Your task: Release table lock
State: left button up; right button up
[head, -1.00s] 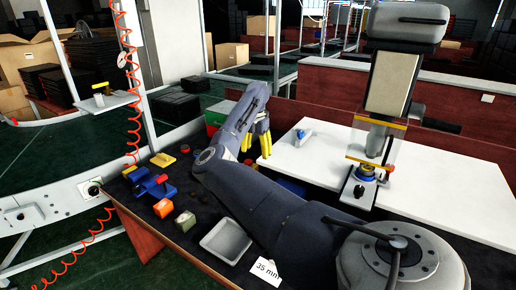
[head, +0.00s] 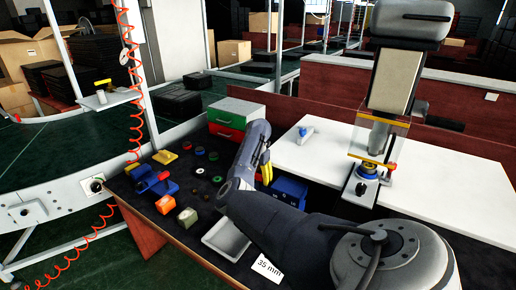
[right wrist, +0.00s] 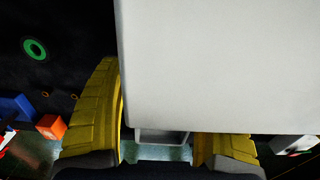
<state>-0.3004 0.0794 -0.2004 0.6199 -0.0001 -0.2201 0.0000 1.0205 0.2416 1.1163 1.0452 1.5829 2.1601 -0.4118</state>
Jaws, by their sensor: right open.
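No part is clearly recognisable as a table lock. The white tabletop (head: 325,157) lies at the right in the head view. My right gripper (head: 266,171) hangs fingers-down at its left edge, close to blue boxes (head: 290,190). In the right wrist view the yellow fingers of my right gripper (right wrist: 160,113) are apart with nothing seen held. A large pale surface (right wrist: 220,60), probably the tabletop, fills the upper right there and hides the right finger's tip. Whether the gripper touches it cannot be told. My left gripper is not in view.
The dark bench holds a grey tray (head: 226,238), coloured blocks (head: 166,204), several rings (head: 200,151) and a green-red box stack (head: 233,117). A device with an orange clear plate (head: 379,137) stands on the white tabletop. A red coiled hose (head: 133,90) hangs at left.

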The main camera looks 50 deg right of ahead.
jog(key=shift+f, duration=0.95)
jog(key=shift+c, duration=0.3)
grip_shut()
jog(key=shift+w, duration=0.1)
